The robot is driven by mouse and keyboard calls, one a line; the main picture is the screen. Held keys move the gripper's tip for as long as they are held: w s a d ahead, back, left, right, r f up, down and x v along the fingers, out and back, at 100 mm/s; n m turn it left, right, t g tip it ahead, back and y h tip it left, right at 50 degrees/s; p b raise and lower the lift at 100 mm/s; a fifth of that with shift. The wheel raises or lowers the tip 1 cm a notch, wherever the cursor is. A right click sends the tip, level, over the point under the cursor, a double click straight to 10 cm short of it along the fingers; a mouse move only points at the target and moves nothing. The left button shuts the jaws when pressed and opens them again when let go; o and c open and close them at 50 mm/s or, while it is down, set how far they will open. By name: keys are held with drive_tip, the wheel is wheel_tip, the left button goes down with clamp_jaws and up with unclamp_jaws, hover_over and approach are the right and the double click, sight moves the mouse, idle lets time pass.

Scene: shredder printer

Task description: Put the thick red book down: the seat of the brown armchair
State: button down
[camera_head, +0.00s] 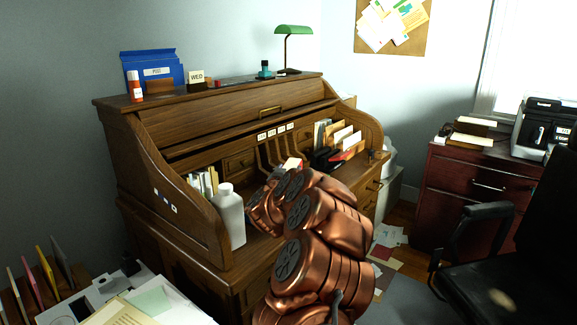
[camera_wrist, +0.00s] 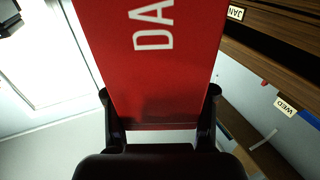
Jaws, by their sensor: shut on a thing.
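The thick red book (camera_wrist: 150,75) fills the upper middle of the wrist view, with white letters "DA" on its face. My gripper (camera_wrist: 158,92) is shut on it, one dark finger at each side edge. The book's far end runs out of the top of the picture. No brown armchair shows in either view.
A wooden roll-top desk (camera_head: 200,120) stands at the middle left, with a white bottle (camera_head: 229,215) and papers on it. A black office chair (camera_head: 500,265) is at the right, before a dark red cabinet (camera_head: 465,190) bearing a printer (camera_head: 545,128). Papers lie on the floor.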

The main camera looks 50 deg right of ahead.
drive_tip(key=shift+r, duration=0.1)
drive_tip(key=shift+c, duration=1.5)
unclamp_jaws()
drive_tip(key=shift+a, duration=0.1)
